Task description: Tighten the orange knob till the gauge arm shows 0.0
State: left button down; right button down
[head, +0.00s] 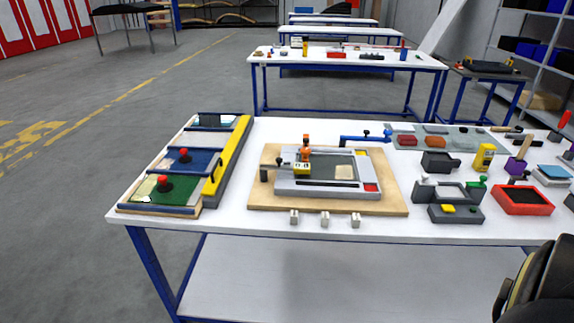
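The orange knob (306,154) stands on a grey frame-shaped fixture (325,189) on a wooden base board (390,209), in the middle of the near white table. A small yellow block (301,170) with dark parts sits right below the knob. The gauge arm and its reading are too small to make out. Neither of my grippers is in view. A black rounded part, which looks like part of my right arm, shows at the bottom right corner, well away from the knob.
A board with green and blue panels and a yellow rail (231,156) lies left of the fixture. Three small pale blocks stand at the front. A blue clamp (365,139), grey fixtures (455,213), a yellow bottle (484,157) and a red tray (522,200) are on the right.

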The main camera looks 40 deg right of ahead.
aim_at(305, 152)
jog(key=z, duration=1.9)
jog(key=k, duration=0.65)
jog(key=z, duration=1.15)
jog(key=i, duration=0.9)
jog(key=u, duration=0.2)
jog(key=i, duration=0.8)
jog(key=u, duration=1.05)
jog(key=i, duration=0.2)
jog(key=u, duration=0.2)
